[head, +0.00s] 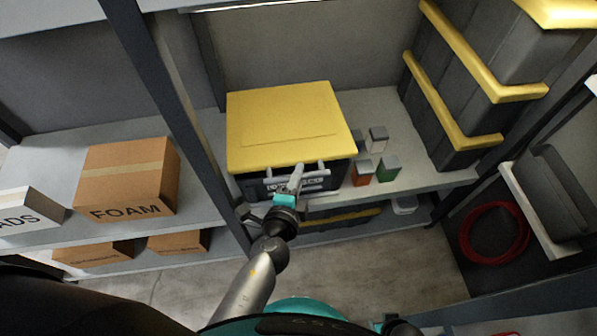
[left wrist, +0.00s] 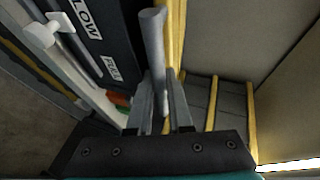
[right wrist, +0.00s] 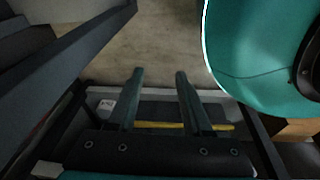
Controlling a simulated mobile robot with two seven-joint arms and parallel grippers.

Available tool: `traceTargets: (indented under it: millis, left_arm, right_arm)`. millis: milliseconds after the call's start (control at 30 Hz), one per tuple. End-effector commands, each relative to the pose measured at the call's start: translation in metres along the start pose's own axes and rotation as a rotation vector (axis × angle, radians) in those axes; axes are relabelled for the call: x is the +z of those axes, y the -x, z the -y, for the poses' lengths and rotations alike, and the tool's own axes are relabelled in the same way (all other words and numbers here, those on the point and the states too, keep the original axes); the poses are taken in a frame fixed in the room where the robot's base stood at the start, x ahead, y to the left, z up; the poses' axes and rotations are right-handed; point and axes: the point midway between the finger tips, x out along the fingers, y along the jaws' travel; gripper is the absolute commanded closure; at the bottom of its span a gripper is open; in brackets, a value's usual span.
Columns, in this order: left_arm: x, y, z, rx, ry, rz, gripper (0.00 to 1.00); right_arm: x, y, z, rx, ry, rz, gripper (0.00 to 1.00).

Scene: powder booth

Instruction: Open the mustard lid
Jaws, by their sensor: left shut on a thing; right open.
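The mustard lid (head: 285,125) lies flat and looks closed on a dark bin (head: 258,185) with a labelled front, on the shelf. Its yellow edge also shows in the left wrist view (left wrist: 177,35). My left gripper (head: 297,178) is at the bin's front, just below the lid's front edge. It is shut on a light grey handle bar (left wrist: 152,50), which stands between its fingers in the left wrist view. In the head view the gripper partly hides the handle. My right gripper (right wrist: 158,90) is open and empty, away from the bin.
Small orange (head: 362,172) and green (head: 388,168) containers stand close to the bin's right. Dark cases with yellow bars (head: 450,90) stand farther right. A FOAM box (head: 128,178) is on the left shelf, past a dark upright post (head: 175,110). A red hose coil (head: 495,233) hangs right.

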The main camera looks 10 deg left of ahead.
Motion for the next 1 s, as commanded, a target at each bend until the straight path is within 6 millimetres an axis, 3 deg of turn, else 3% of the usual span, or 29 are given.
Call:
traceTargets:
  millis: [33,500,1000]
  left_arm:
    - [0.001,0.000,0.009,-0.001,0.001,0.004,1.00]
    - [-0.001,0.003,0.025,0.046,0.020,0.002,1.00]
    - [-0.001,0.005,0.046,0.087,0.039,0.003,1.00]
  right_arm:
    - [0.006,0.005,0.001,-0.001,0.001,0.008,0.50]
    - [0.046,0.033,0.011,-0.019,0.005,0.054,0.50]
    - [0.070,0.071,0.025,-0.041,0.011,0.088,0.50]
